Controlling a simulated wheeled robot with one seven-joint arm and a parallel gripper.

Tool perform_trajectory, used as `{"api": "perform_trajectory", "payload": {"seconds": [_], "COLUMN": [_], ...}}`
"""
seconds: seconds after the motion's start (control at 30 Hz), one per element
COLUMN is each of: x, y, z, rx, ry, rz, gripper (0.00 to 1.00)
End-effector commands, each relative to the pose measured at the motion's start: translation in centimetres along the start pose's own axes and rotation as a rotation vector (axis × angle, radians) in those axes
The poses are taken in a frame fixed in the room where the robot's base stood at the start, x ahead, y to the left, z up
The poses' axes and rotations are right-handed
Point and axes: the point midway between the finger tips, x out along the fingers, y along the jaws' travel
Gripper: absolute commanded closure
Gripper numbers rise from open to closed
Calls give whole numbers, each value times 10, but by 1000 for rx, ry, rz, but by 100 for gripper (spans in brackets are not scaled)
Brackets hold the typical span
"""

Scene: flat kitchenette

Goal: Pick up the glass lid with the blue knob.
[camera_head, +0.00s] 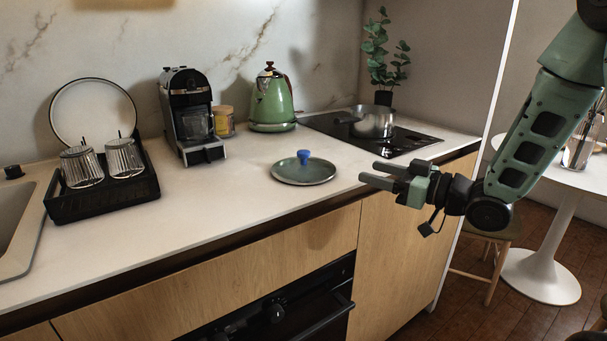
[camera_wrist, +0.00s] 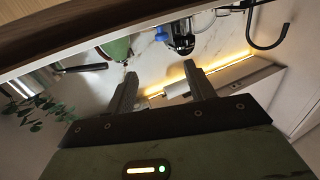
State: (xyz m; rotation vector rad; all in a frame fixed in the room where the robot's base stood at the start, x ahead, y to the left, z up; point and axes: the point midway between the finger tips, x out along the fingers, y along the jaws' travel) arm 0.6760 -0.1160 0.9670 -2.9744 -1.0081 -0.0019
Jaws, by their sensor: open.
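The glass lid (camera_head: 304,172) lies flat on the white counter, its blue knob (camera_head: 303,156) pointing up. My gripper (camera_head: 369,173) is open and empty. In the head view it is just to the right of the lid, with a gap between them, its fingers pointing left. The wrist view shows the two spread fingers of my gripper (camera_wrist: 163,82) with nothing between them.
Behind the lid stand a green kettle (camera_head: 272,101) and a coffee machine (camera_head: 192,117). A pot (camera_head: 373,122) sits on the black hob (camera_head: 412,141). Counter around the lid is clear.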

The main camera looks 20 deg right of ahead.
Motion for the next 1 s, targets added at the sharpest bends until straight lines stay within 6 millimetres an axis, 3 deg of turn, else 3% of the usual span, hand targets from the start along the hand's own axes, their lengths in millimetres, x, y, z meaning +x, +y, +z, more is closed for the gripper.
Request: {"api": "perform_trajectory", "payload": {"seconds": [0.4, 0.77, 1.0], "x": [86, 119, 154], "y": [-2, -2, -4], "z": [-1, -1, -1], "rx": [0, 0, -1], "ry": [0, -1, 0], "rz": [-3, -1, -2], "gripper": [46, 46, 46]}}
